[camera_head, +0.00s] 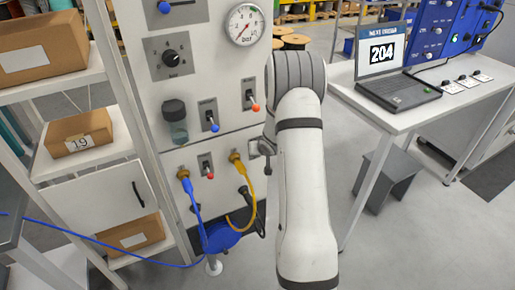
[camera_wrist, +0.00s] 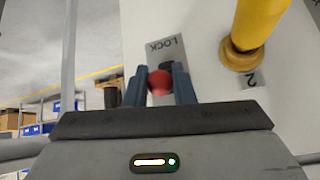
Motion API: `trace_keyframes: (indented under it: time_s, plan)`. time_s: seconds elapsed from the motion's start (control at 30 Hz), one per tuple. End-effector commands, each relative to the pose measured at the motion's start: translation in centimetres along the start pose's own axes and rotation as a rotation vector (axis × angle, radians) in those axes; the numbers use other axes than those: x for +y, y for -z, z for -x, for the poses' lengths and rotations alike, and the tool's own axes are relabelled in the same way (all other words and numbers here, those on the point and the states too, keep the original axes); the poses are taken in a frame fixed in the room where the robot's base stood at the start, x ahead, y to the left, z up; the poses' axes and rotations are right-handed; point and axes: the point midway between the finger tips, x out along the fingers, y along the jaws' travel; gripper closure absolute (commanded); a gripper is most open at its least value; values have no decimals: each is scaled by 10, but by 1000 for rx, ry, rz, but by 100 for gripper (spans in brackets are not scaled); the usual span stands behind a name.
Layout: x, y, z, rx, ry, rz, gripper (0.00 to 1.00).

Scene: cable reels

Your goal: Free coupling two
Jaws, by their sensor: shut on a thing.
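Coupling two shows in the wrist view as a brass collar (camera_wrist: 238,55) with a yellow hose (camera_wrist: 262,22) in it. A tag marked 2 is beside it. Next to it is a grey LOCK plate (camera_wrist: 165,50), upside down in this view, with a red lever knob (camera_wrist: 159,82). My gripper (camera_wrist: 160,88) is shut on this knob, one finger on each side. The lever's stem is mostly hidden. In the head view the yellow coupling (camera_head: 236,157) is seated in the panel. My arm hides most of my gripper there, just right of the coupling.
A blue hose coupling (camera_head: 184,174) and a red-knobbed lever (camera_head: 209,176) are left of the yellow one. Above are more levers and a gauge (camera_head: 243,24). Shelves with boxes (camera_head: 78,135) stand left. A laptop (camera_head: 398,88) is on a table at right.

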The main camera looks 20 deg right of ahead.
Motion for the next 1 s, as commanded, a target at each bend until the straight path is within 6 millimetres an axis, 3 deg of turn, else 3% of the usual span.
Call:
trace_keyframes:
  time_s: [0.5,0.53,0.77,1.0]
  plan:
    - [-1,1,0,-8,-2,1,100]
    - [-1,1,0,-8,-2,1,75]
    - [-1,0,0,-8,-2,1,57]
    - [-1,1,1,-8,-2,1,57]
